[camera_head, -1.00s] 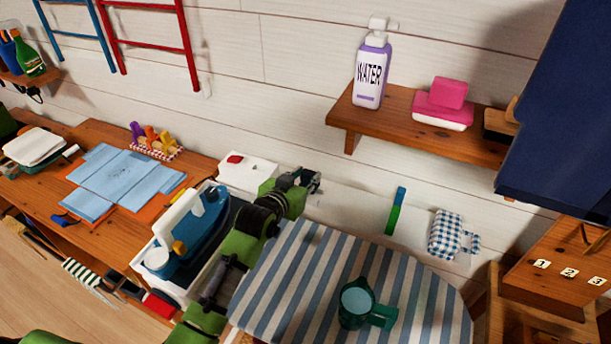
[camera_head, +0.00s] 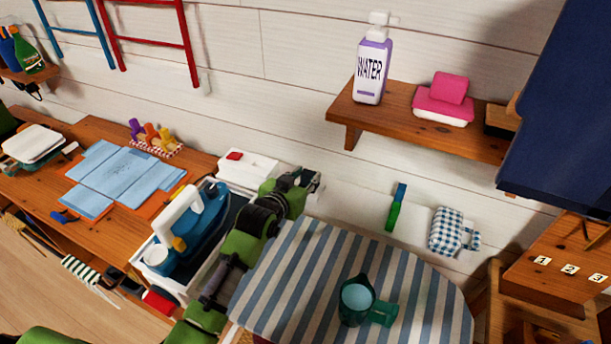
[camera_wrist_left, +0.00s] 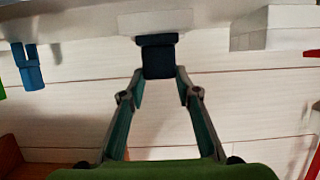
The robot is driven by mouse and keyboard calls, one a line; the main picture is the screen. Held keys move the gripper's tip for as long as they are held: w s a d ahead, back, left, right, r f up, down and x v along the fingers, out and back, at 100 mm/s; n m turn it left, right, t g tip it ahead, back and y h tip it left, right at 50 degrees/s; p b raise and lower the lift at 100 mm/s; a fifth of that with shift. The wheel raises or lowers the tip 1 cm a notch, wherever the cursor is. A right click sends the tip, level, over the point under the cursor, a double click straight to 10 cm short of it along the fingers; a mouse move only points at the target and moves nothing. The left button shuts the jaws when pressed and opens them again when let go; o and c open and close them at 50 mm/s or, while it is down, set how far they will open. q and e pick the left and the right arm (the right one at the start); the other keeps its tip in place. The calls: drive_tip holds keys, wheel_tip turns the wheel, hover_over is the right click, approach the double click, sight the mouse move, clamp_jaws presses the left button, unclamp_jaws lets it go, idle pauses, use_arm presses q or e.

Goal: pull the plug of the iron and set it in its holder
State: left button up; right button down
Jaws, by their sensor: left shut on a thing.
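The blue iron (camera_head: 203,226) with a white handle stands in a white tray at the left end of the striped ironing board. My left gripper (camera_head: 314,181) reaches over the tray to the wall behind the board. In the left wrist view my left gripper (camera_wrist_left: 160,77) is shut on a dark navy block, which looks like the plug (camera_wrist_left: 158,60). Its far end meets a pale grey piece (camera_wrist_left: 155,22); I cannot tell whether it is still seated there. The plug is hidden in the head view, and I cannot make out its holder. My right gripper is not in view.
A green jug (camera_head: 357,302) stands on the striped board (camera_head: 300,265). A blue-and-green clip-like thing (camera_head: 397,207) and a checked cloth piece (camera_head: 445,231) are behind it. A white box (camera_head: 250,168) is close to my left arm.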

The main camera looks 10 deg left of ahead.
use_arm(q)
drive_tip(key=shift+s+f, duration=0.1)
drive_tip(key=shift+f, duration=0.05)
drive_tip(key=o, duration=1.2)
